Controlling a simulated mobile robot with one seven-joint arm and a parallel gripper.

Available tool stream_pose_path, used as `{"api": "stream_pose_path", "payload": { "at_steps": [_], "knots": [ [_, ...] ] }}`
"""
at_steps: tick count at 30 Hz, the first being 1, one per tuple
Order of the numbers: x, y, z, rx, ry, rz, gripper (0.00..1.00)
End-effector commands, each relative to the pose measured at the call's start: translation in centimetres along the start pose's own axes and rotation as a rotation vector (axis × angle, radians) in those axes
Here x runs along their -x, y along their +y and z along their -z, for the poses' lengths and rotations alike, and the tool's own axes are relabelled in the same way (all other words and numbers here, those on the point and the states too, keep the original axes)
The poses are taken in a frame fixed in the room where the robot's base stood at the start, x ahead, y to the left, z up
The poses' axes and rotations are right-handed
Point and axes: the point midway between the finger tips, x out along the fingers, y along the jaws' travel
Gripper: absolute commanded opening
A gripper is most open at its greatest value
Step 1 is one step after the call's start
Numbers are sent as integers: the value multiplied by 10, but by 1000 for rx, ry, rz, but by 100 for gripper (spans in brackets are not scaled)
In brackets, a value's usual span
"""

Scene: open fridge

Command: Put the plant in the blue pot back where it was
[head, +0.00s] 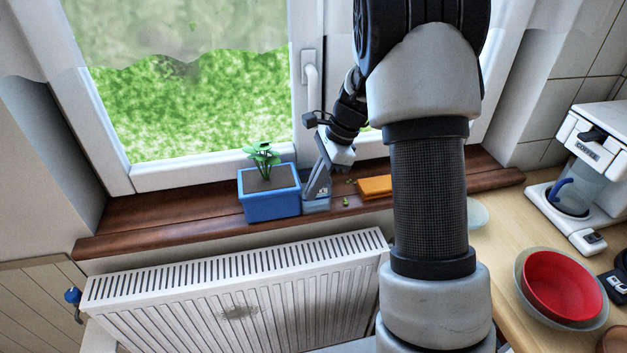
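The plant in the blue pot (270,203) stands upright on the brown wooden windowsill (165,213), with green leaves (262,156) above dark soil. My gripper (315,187) points down just right of the pot, over or beside a small light-blue object (318,204) that stands close to the pot's right side. The fingers show only from the side, so I cannot tell whether they are apart or touch anything. My arm hides part of the sill and window on the right.
An orange block (375,187) and small green bits lie on the sill right of my gripper. A window handle (311,78) is above. A white radiator (235,290) is below. The counter holds a red bowl (563,285) and coffee machine (590,150). The sill's left part is clear.

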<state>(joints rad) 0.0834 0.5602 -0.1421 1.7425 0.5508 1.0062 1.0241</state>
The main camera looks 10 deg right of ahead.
Motion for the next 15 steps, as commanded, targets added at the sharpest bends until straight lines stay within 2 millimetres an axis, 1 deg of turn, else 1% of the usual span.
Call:
{"api": "stream_pose_path", "payload": {
  "at_steps": [5,10,12,13,15],
  "knots": [
    [2,-2,-2,2,-2,5,0],
    [-2,-2,0,1,-2,5,0],
    [-2,0,1,0,0,1,15],
    [-2,0,1,0,0,1,20],
    [-2,0,1,0,0,1,22]
  ]
}}
